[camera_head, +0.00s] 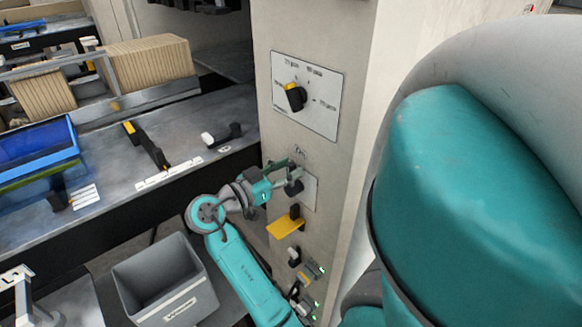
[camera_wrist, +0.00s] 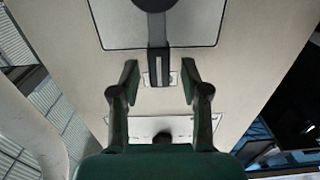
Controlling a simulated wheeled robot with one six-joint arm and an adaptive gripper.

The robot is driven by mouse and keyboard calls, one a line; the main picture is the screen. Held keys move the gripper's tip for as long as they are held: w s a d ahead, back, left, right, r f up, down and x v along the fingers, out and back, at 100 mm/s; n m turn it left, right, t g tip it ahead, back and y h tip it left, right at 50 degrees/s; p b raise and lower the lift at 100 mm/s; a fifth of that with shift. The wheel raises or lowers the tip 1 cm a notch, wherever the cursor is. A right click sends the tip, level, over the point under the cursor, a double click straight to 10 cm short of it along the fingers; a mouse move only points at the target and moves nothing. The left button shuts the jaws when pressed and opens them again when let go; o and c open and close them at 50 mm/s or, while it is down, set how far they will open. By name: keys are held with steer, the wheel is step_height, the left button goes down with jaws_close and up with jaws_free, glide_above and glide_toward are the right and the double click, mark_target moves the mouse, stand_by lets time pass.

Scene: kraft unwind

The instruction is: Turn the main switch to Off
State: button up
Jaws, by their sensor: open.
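A grey plate (camera_head: 311,190) on the pale panel carries a dark rotary switch, which I take to be the main switch; no lettering on it is readable. In the wrist view the switch (camera_wrist: 158,50) has a round dark body and a black handle with a pale stripe. The handle points straight towards the space between my fingers. My gripper (camera_head: 290,180) is open in front of this switch. In the wrist view my gripper (camera_wrist: 160,85) has one finger either side of the handle's end, with visible gaps; contact is not seen. In the head view my gripper partly hides the switch.
A large white dial plate (camera_head: 321,118) with a black-and-yellow knob (camera_head: 295,97) is above. A grey bin (camera_head: 165,285) stands below left.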

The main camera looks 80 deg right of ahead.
steer(key=shift+s+d, duration=0.45)
steer(key=shift+d, duration=0.1)
jaws_close()
